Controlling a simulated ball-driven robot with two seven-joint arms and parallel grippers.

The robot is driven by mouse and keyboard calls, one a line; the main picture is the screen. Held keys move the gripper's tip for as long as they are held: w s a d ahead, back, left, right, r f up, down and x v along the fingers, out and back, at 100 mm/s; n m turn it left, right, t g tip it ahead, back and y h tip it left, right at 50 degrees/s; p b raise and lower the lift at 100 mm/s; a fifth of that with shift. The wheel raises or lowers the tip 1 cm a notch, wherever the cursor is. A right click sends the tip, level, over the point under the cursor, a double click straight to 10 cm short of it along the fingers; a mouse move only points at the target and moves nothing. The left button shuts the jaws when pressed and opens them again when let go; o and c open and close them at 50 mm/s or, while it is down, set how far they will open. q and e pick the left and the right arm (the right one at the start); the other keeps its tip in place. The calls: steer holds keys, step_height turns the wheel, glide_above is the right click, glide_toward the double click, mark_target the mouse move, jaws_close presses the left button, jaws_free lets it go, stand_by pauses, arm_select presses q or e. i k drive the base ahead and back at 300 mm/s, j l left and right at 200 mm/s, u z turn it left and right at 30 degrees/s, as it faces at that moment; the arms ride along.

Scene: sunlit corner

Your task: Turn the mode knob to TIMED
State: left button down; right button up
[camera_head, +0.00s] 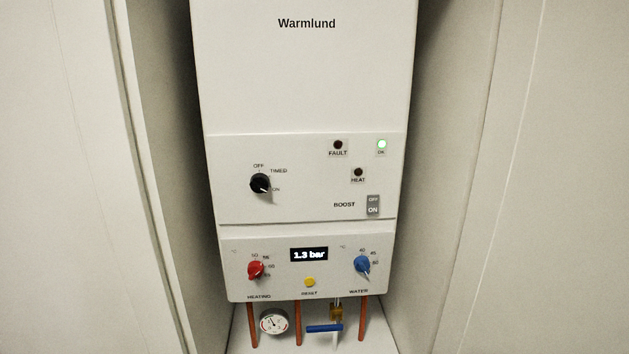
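The mode knob (260,184) is a round black knob on the left of the white boiler's (306,80) middle panel. Labels OFF, TIMED and ON run around it from the top to the right. Its pale pointer mark is aimed to the lower right, close to ON and away from TIMED. Neither of my grippers shows in the head view, and nothing touches the knob.
Nearby are a BOOST rocker (373,206), a red heating knob (256,270), a blue water knob (362,265), a yellow reset button (310,282) and a display (309,254) reading 1.3 bar. Cabinet walls stand close on both sides. The front is clear.

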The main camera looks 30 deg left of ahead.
mark_target(259, 182)
steer(key=u, duration=1.25)
